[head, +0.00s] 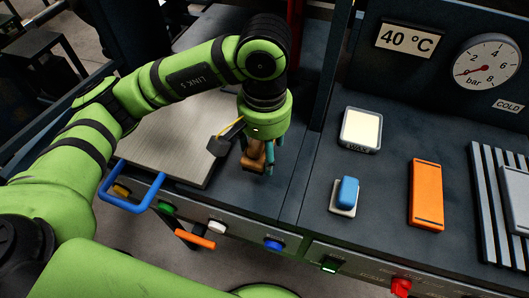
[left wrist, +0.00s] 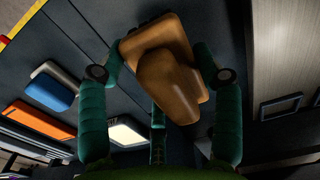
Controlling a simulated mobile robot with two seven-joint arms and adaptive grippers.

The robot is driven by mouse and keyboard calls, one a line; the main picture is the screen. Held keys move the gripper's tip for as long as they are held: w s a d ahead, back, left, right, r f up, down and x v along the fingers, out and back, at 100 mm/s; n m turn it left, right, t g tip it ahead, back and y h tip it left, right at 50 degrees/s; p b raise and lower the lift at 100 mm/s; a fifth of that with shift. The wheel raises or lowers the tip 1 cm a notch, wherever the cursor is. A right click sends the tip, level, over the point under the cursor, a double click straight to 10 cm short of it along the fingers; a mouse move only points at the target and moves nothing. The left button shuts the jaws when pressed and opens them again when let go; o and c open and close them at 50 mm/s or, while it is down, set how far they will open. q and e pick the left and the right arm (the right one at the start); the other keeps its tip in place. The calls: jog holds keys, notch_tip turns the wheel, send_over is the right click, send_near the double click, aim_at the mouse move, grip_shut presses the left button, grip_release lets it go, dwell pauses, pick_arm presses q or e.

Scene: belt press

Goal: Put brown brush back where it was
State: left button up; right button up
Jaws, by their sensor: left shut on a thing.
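The brown brush (head: 256,152) is held in my left gripper (head: 261,163), above the dark bench top just right of the pale metal plate. In the left wrist view the brush (left wrist: 168,82) lies between the teal fingers of my left gripper (left wrist: 160,72), one on each side, and the gripper is shut on it. Its rounded handle faces the wrist camera and its wider block is behind. Whether it touches the bench is hard to tell. My right gripper is in neither view.
The metal plate (head: 190,120) lies left of the gripper, with a blue handle (head: 132,199) in front. To the right are a cream wax tray (head: 360,130), a blue block (head: 347,191) on a white base, and an orange block (head: 426,194). Bench between gripper and tray is clear.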

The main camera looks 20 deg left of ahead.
aim_at(264, 159)
pick_arm(q)
notch_tip(264, 159, down, 3)
jog(key=shift+f+p, duration=0.1)
jog(key=shift+p, duration=0.45)
jog(key=shift+f, duration=0.15)
jog(key=shift+f+b, duration=0.2)
jog(key=shift+b, duration=0.1)
jog(key=o, duration=1.1)
jog(key=shift+r, duration=0.15)
